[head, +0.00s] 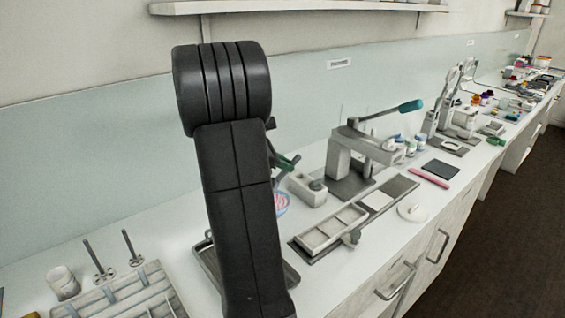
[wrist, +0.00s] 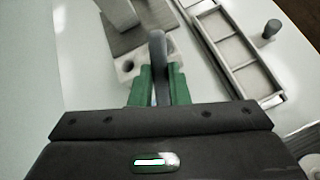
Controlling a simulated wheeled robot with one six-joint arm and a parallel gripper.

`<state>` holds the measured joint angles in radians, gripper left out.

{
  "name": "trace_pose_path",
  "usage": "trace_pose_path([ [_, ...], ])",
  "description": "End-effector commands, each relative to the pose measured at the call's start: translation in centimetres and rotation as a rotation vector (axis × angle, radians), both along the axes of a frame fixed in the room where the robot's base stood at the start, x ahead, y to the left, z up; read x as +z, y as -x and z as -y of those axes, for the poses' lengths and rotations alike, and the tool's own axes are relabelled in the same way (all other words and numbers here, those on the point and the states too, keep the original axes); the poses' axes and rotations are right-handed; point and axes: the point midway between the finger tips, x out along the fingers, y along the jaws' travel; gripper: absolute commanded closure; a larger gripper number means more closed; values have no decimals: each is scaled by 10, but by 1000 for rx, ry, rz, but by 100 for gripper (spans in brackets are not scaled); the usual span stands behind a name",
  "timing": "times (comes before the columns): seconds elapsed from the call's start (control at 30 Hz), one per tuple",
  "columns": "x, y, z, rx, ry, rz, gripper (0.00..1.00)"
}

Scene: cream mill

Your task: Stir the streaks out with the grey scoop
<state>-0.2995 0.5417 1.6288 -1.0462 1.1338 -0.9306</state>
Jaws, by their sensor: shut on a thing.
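My gripper (wrist: 158,85) has green fingers, shut on the grey scoop (wrist: 158,48), whose rounded grey end stands up between them in the wrist view. In the head view my gripper (head: 287,163) is partly hidden behind my black arm, above the bench. A round dish (head: 282,203) with pink and blue streaks shows just right of my arm, below the gripper. Its left part is hidden by my arm.
A pale block with a hole (head: 306,190) stands right of the dish. A dark-rimmed tray (head: 291,276) lies behind my arm. A slotted rack (head: 118,294) is at lower left.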

Motion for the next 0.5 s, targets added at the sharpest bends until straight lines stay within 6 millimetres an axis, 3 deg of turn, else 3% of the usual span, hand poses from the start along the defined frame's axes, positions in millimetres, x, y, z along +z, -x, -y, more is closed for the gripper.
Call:
trace_pose_path([
  [0.5,-44,0,0,1,-1,-1,100],
])
